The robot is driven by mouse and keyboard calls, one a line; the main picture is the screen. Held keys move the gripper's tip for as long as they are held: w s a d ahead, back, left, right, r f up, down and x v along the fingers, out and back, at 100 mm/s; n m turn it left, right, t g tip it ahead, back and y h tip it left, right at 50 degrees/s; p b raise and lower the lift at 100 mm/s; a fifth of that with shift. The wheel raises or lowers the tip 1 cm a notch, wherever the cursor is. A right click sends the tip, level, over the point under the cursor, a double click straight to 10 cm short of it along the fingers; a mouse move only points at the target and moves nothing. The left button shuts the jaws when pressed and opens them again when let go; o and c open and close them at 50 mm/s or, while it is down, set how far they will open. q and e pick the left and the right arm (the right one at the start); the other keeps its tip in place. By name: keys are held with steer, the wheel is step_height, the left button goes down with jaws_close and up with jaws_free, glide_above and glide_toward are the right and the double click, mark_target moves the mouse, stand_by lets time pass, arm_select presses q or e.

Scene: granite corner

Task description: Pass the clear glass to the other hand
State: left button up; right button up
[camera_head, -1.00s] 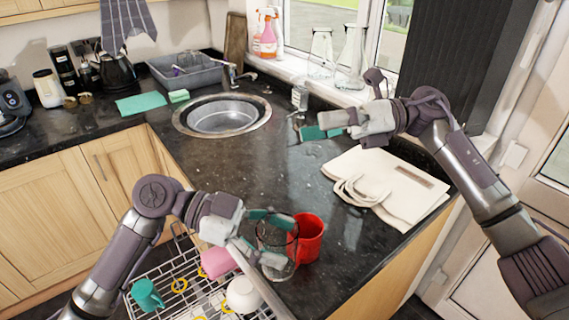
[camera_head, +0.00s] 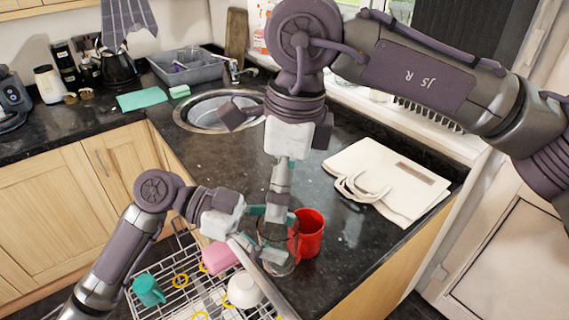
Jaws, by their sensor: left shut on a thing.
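The clear glass (camera_head: 281,240) is upright near the front edge of the dark counter, just left of a red mug. My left gripper (camera_head: 264,234) comes in from the left and is shut on the glass, its teal pads on the glass sides. My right gripper (camera_head: 278,205) points down from above, its fingers at the top of the glass. I see the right fingers nearly edge-on, so their opening and any contact with the glass cannot be told.
The red mug (camera_head: 311,233) stands close beside the glass. A cream bag (camera_head: 391,183) lies at right. The sink (camera_head: 190,112) is behind.

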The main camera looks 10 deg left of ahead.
mark_target(279, 245)
step_height(279, 245, down, 8)
steer(key=a, duration=0.1)
steer(key=shift+r, duration=0.15)
arm_select(q)
steer(key=shift+r, duration=0.1)
arm_select(e)
steer(key=c, duration=1.3)
arm_select(q)
steer(key=o, duration=1.4)
steer(key=shift+r, duration=0.15)
arm_select(e)
steer(key=shift+s, duration=0.1)
steer(key=shift+c, duration=0.3)
